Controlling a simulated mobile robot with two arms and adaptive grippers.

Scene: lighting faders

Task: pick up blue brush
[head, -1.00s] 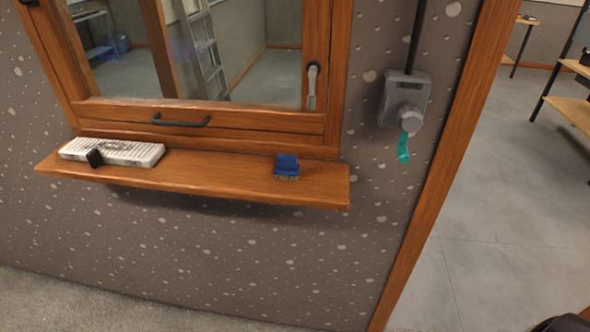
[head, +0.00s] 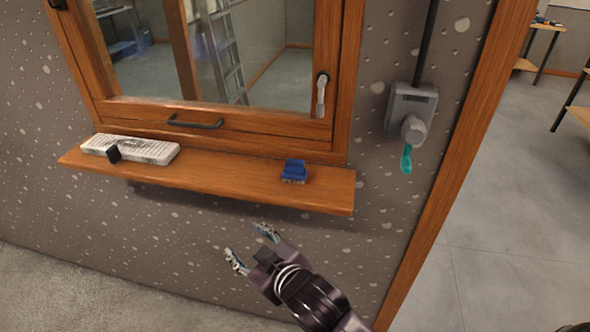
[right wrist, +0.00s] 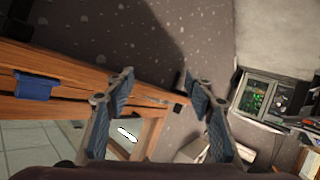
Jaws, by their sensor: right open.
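The blue brush (head: 293,171) sits on the wooden window sill, toward its right end, with its bristles down. In the right wrist view the blue brush (right wrist: 36,86) is at the left, off to the side of the fingers. My right gripper (head: 250,246) is open and empty, below the sill and in front of the wall, lower and a little left of the brush in the head view. Its two spread fingers (right wrist: 160,108) also show in the right wrist view with nothing between them. My left gripper is not in view.
The sill (head: 225,182) juts out from the speckled wall under a wooden-framed window. A grey wall box (head: 411,110) with a teal piece hangs at the right, beside a doorway.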

